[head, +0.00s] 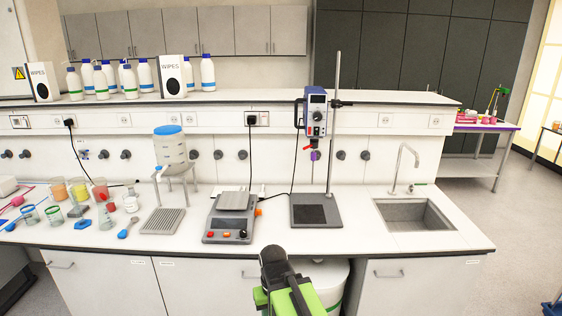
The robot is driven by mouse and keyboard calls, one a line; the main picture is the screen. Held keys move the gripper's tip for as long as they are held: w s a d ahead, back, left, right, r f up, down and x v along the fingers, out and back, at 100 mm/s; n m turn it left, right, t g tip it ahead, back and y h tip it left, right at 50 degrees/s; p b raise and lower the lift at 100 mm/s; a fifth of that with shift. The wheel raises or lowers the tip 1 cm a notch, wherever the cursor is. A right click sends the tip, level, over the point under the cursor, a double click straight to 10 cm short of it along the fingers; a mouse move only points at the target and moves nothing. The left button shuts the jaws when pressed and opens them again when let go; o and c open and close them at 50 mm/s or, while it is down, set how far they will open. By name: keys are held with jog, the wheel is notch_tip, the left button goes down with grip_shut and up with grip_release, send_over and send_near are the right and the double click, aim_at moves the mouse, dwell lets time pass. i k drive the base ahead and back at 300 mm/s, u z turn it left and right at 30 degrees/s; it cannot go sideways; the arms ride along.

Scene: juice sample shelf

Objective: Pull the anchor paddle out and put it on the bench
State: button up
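An overhead stirrer (316,112) with a blue and grey body is clamped to an upright rod (333,130) on the bench (340,240). A small purple piece (315,156) hangs just below it, by a red part (308,147); it looks like the anchor paddle, but it is too small to make out its shape. My arm shows at the bottom centre, green and black. Its dark end (274,262) is in front of the bench's front edge, well short of the stirrer. The fingertips cannot be made out, and nothing held is visible.
A dark stand base (315,210) lies under the stirrer. A hotplate (233,217) stands to its left and a sink (415,214) to its right. Beakers and coloured samples crowd the left. Bare bench lies between the stand base and sink.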

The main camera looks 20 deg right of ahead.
aim_at(268, 208)
jog(key=u, duration=0.7)
jog(key=i, duration=1.45)
jog(key=z, duration=0.05)
